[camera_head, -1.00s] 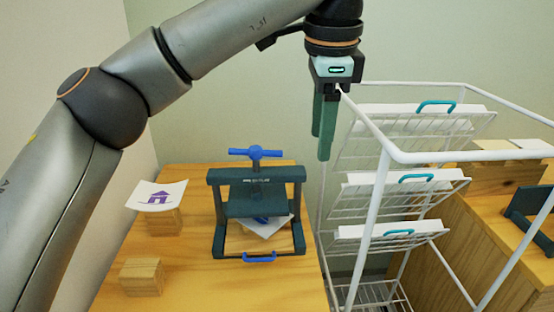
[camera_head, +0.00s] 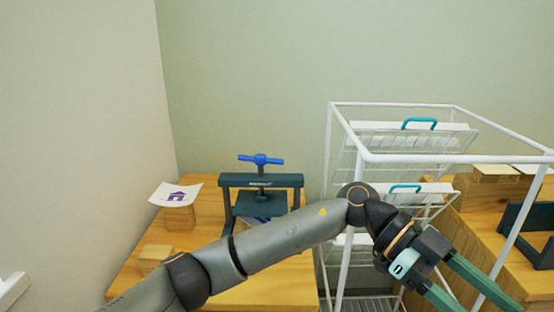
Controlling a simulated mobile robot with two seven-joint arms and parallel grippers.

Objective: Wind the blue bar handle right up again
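The blue bar handle (camera_head: 261,160) lies level on top of the screw of a dark green press (camera_head: 260,181) on the wooden table. The press plate (camera_head: 258,205) hangs below the crossbeam. Part of a white sheet shows under the plate, and the press's lower front is hidden behind my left arm. My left gripper (camera_head: 482,292) is at the lower right, in front of the white wire rack and well away from the handle. Its two green fingers are apart with nothing seen between them. Their tips are near or past the picture's bottom edge. My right gripper is not in view.
A white sheet with a purple house print (camera_head: 176,194) lies on a wooden block left of the press. Another wooden block (camera_head: 156,254) is partly behind my arm. The white wire rack (camera_head: 366,158) stands close on the right. Air above the press is clear.

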